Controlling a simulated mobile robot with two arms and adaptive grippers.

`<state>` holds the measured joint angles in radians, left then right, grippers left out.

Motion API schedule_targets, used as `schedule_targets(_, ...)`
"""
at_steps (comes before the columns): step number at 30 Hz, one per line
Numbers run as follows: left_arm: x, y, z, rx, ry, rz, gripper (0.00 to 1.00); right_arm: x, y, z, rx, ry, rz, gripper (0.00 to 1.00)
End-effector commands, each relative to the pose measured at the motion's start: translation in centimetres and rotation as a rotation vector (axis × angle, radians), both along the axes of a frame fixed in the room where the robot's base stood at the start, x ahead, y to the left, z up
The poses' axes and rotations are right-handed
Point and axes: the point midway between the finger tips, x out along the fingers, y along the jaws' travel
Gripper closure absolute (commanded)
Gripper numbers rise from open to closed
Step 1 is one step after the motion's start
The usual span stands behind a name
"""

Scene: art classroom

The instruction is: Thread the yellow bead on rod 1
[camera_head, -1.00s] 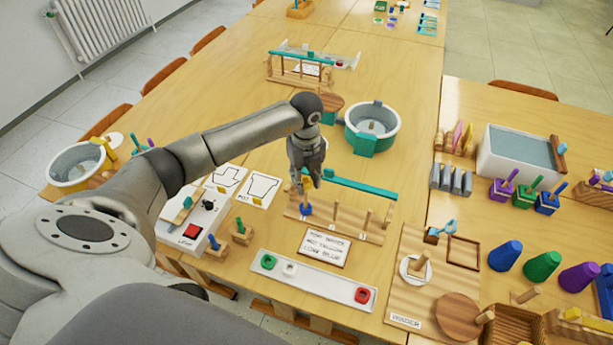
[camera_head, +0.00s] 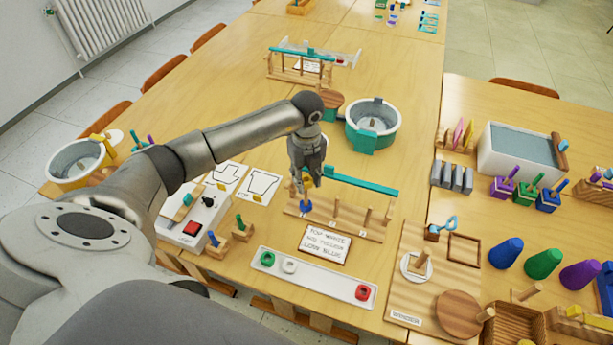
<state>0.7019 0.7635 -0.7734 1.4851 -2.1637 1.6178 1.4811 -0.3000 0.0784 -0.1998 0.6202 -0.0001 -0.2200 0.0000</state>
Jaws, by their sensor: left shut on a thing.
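My left gripper (camera_head: 309,183) points down over the leftmost rod of the wooden rod stand and is shut on the yellow bead (camera_head: 306,179). The bead is small and partly hidden by the fingers; it appears in line with the rod, but I cannot tell whether the rod is through it. A blue bead (camera_head: 305,206) sits low on that same rod. The stand (camera_head: 350,229) has more bare rods to the right and a teal bar (camera_head: 362,182) behind them. My right gripper is not in view.
A white tray (camera_head: 325,284) in front holds green, white and red beads. A printed card (camera_head: 325,244) lies between tray and stand. A control box with a red button (camera_head: 190,229) stands left. A teal-and-white round tub (camera_head: 372,125) stands behind; a winder board (camera_head: 413,300) lies right.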

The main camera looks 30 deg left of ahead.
Motion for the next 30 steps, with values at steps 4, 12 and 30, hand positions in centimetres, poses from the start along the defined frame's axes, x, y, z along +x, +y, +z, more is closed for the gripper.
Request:
schedule_targets(4, 0.02, 0.01, 0.02, 0.000, 0.000, 0.000, 0.79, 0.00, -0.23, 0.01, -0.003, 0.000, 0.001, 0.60)
schedule_targets(12, 0.01, 0.02, -0.19, 0.000, 0.000, 0.000, 0.79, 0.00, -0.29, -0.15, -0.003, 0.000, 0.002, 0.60)
schedule_targets(30, 0.03, 0.04, -0.88, -0.001, -0.001, 0.000, 0.79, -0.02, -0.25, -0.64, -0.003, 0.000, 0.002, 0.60)
